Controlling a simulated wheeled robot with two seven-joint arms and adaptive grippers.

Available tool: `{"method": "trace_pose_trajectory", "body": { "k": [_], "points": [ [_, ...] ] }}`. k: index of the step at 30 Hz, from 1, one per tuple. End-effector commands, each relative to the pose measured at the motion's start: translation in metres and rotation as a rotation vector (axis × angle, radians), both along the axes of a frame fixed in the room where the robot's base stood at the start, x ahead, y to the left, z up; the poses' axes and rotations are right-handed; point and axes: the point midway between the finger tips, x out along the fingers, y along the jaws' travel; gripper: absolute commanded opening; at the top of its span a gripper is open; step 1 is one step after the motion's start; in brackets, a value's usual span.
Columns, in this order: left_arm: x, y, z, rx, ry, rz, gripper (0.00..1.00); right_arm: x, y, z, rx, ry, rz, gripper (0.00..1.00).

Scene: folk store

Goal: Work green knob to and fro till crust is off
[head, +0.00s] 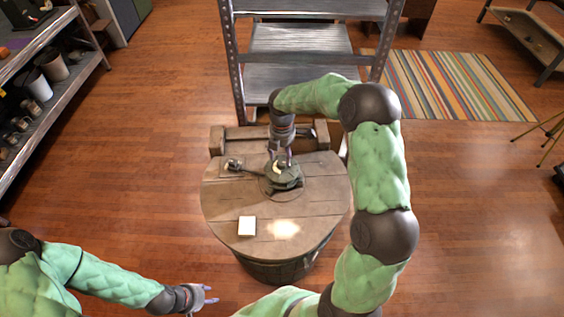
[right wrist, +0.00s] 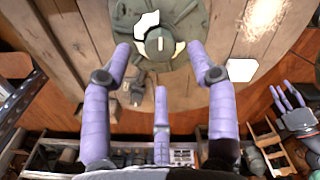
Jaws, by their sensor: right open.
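A dark green round fixture (head: 284,174) sits on the round wooden barrel top (head: 222,212). The right wrist view shows the small round green knob (right wrist: 160,44) at its middle. Pale crust (right wrist: 146,24) sticks at the knob's upper left, and a little more shows at its right edge. My right gripper (head: 281,158) points down over the fixture, and it also shows in the right wrist view (right wrist: 159,58). My left gripper (head: 208,295) is open and empty, left of the barrel.
A pale square block (head: 247,226) lies on the front of the barrel top. A small dark handled part (head: 234,165) is left of the fixture. A metal shelf (head: 300,40) stands behind, and shelves with pots (head: 40,85) stand at left.

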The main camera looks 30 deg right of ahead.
Motion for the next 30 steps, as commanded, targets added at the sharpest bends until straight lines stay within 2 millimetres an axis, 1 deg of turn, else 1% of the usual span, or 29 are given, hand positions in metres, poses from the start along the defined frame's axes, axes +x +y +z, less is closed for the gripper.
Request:
{"method": "trace_pose_trajectory", "body": {
  "k": [1,3,6,9,13,20,21,23,24,27,30],
  "points": [
    [0.0,0.0,-0.005,0.0,0.0,0.0,0.4,0.0,0.0,-0.011,0.001,0.0,0.0,0.58],
    [0.0,0.0,-0.008,0.0,0.0,0.0,0.4,0.0,0.0,-0.021,0.001,0.0,0.0,0.58],
    [0.0,0.0,-0.011,0.0,0.0,0.0,0.4,0.0,0.0,-0.033,0.0,-0.001,0.0,0.58],
    [0.0,0.0,-0.013,0.0,0.0,0.0,0.4,0.0,0.0,-0.04,0.0,-0.002,0.0,0.58],
    [0.0,0.0,-0.013,0.0,0.0,0.0,0.4,0.0,0.0,-0.044,0.0,-0.002,-0.001,0.58],
    [0.0,0.0,-0.013,0.0,0.0,0.0,0.4,0.0,0.0,-0.044,0.0,-0.002,-0.001,0.58],
    [0.0,0.0,-0.013,0.0,0.0,0.0,0.4,0.0,0.0,-0.044,0.0,-0.002,-0.001,0.55],
    [0.0,0.0,-0.013,0.0,0.0,0.0,0.4,0.0,0.0,-0.044,0.0,-0.002,-0.001,0.38],
    [0.0,0.0,-0.013,0.0,0.0,0.0,0.4,0.001,0.0,-0.044,0.0,-0.002,-0.001,0.27],
    [0.0,0.0,-0.013,0.0,0.0,0.0,0.4,0.0,0.0,-0.044,0.0,-0.002,-0.001,0.02],
    [0.0,0.0,-0.013,0.0,0.0,0.0,0.4,0.0,0.0,-0.044,0.0,-0.002,-0.001,0.02]
  ]
}}
